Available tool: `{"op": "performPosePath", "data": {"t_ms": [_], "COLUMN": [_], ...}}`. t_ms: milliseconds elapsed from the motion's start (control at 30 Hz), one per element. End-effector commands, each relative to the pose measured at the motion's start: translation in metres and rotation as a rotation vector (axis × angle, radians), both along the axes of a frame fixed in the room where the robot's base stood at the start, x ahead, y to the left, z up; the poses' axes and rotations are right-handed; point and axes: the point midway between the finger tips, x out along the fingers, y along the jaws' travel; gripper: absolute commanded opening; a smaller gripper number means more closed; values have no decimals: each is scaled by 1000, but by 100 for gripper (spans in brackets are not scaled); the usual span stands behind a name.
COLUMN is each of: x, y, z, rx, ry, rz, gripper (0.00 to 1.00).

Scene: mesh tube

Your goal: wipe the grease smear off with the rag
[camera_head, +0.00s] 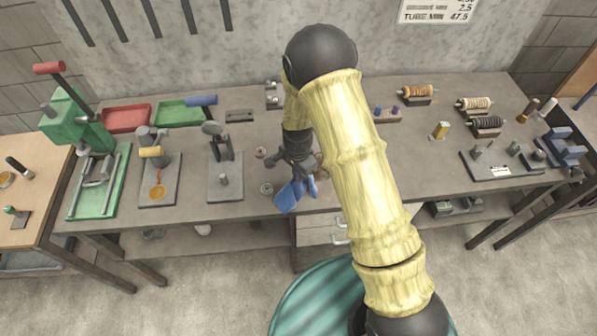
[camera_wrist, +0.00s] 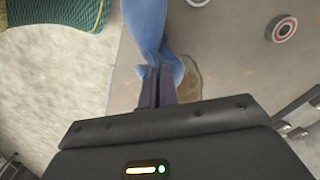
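The blue rag (camera_head: 288,196) hangs from my gripper (camera_head: 298,175) over the front edge of the workbench (camera_head: 250,205). In the wrist view my gripper (camera_wrist: 157,88) has its two dark fingers close together, with the rag (camera_wrist: 146,28) pinched at their tips. The rag stretches from the fingertips toward the top of that view. A brown grease smear (camera_wrist: 188,86) lies on the bench top, right beside the fingertips and partly hidden by the rag and fingers. I cannot tell whether the rag presses on the smear.
Small round parts (camera_wrist: 282,29) sit on the bench near the gripper. A green press (camera_head: 80,125), a plate with a gold item (camera_head: 158,180) and a small stand (camera_head: 225,175) are to the left. Wire spools (camera_head: 474,103) and a blue vise (camera_head: 563,150) are to the right.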

Motion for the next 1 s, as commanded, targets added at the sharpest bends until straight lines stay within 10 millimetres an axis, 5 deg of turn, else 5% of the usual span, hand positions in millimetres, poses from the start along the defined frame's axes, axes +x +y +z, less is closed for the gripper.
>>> {"op": "performPosePath", "data": {"t_ms": [500, 800, 1000], "x": [0, 0, 0], "y": [0, 0, 0], "z": [-52, -53, -53], "rx": [0, 0, 0], "ry": [0, 0, 0], "rz": [1, 1, 1], "gripper": [0, 0, 41]}}
